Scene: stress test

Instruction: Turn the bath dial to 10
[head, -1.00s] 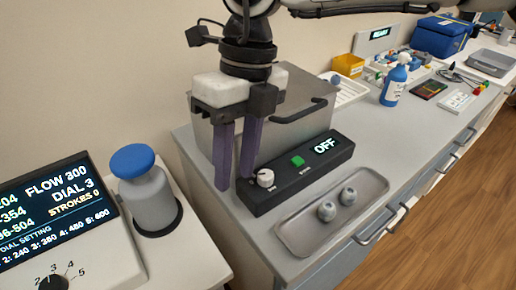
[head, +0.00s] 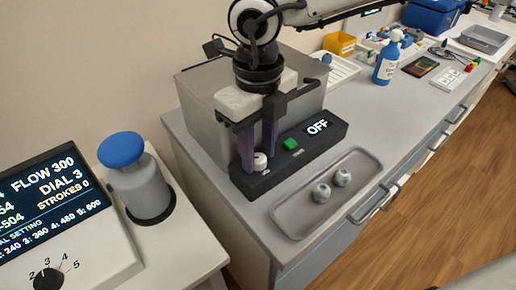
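The bath is a grey metal box with a black control strip (head: 318,150) along its front. The strip carries a white bath dial (head: 261,162), a green button (head: 290,144) and a display (head: 317,127) reading OFF. My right gripper (head: 259,160) points down at the dial, its two purple fingers apart with a narrow gap. The fingertips are at the dial, one to its left and one behind its right side; I cannot tell whether they touch it. The dial's marks are too small to read. My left gripper is not in view.
A metal tray (head: 285,221) with two round grey-white pieces lies in front of the strip. At the left stand a blue-capped bottle (head: 145,190) and a unit with a screen (head: 38,200) reading DIAL 3. A blue spray bottle (head: 385,66) stands farther right.

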